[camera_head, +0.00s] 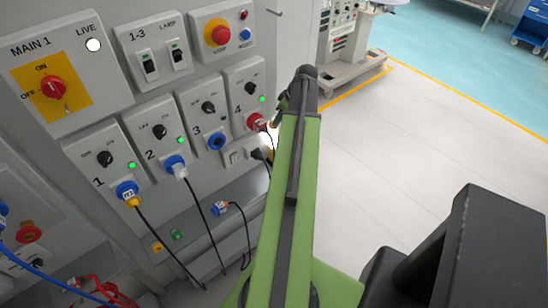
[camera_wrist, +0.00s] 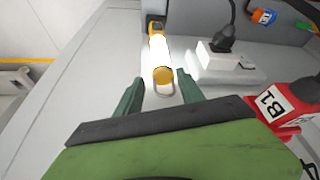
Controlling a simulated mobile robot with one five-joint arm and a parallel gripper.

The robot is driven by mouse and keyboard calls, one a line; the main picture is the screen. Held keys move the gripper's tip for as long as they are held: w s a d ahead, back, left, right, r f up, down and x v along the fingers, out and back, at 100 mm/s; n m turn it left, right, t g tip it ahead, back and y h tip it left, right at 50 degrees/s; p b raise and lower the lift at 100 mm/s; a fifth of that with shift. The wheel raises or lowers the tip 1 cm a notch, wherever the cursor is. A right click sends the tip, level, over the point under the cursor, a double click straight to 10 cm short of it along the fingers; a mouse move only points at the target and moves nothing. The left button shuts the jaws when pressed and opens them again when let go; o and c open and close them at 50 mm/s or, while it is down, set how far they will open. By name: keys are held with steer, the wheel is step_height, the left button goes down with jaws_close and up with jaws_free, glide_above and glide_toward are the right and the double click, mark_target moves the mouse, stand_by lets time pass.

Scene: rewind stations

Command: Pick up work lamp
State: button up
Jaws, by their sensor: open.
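The work lamp (camera_wrist: 158,50) is in the upper middle of the wrist view. It has a bright white tube, yellow ends and a wire hook at its near end. My gripper (camera_wrist: 159,78) is open, with one dark green finger on each side of the lamp's near end and hook. The fingers do not visibly touch it.
A white socket block (camera_wrist: 222,62) with a black plug stands right of the lamp. A red connector marked B1 (camera_wrist: 287,103) is close on the right. The panel (camera_head: 150,60) carries several switches and hanging cables. Open floor (camera_head: 420,130) lies to the right.

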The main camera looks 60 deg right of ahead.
mark_target(275, 130)
steer(key=b+x, duration=0.1)
steer(key=x, duration=0.2)
steer(key=shift+f+b, duration=0.25)
steer(key=shift+b, duration=0.1)
steer(key=shift+r, duration=0.1)
steer(key=b+x, duration=0.4)
steer(key=x, duration=0.1)
steer(key=shift+s+a+f+b, duration=0.2)
steer(key=shift+s+b, duration=0.1)
steer(key=shift+b, duration=0.1)
steer(key=shift+w+f, duration=0.1)
steer(key=shift+w, duration=0.05)
jaws_close()
stand_by(0.4)
